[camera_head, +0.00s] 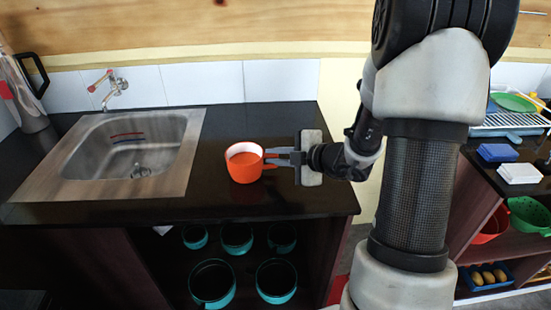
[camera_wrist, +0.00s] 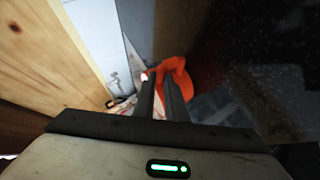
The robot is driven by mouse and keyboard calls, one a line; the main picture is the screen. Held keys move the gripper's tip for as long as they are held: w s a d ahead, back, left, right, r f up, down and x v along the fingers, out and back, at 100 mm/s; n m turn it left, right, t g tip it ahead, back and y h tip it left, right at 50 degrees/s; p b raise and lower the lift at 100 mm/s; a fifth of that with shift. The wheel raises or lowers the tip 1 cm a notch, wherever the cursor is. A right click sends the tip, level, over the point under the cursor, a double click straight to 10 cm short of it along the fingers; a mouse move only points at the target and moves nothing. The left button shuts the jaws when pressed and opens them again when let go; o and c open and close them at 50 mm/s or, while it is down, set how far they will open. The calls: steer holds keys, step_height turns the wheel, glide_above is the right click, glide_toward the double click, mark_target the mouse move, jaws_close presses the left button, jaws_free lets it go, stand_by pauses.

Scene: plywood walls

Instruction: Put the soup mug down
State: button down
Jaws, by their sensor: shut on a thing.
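The orange soup mug (camera_head: 243,165) with a white inside is upright at the dark counter (camera_head: 290,205), right of the sink. My gripper (camera_head: 274,159) is shut on the mug's handle from the right. In the wrist view the orange mug (camera_wrist: 203,90) shows just past the fingers (camera_wrist: 165,95), partly hidden by them. I cannot tell whether the mug's base touches the counter or hangs slightly above it.
The steel sink (camera_head: 130,160) with a tap lies left of the mug. A metal jug (camera_head: 25,105) stands at the far left. Teal pots (camera_head: 237,238) sit on the shelf below. Counter in front of the mug is clear. A dish rack (camera_head: 508,121) stands on another counter at right.

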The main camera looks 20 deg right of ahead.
steer(key=c, duration=1.8)
jaws_free()
steer(key=shift+s+d+r, duration=0.1)
steer(key=shift+s+r, duration=0.05)
steer(key=shift+r, duration=0.1)
steer(key=p+v, duration=0.2)
steer(key=v, duration=0.9)
steer(key=shift+s+p, duration=0.35)
steer(key=shift+p, duration=0.05)
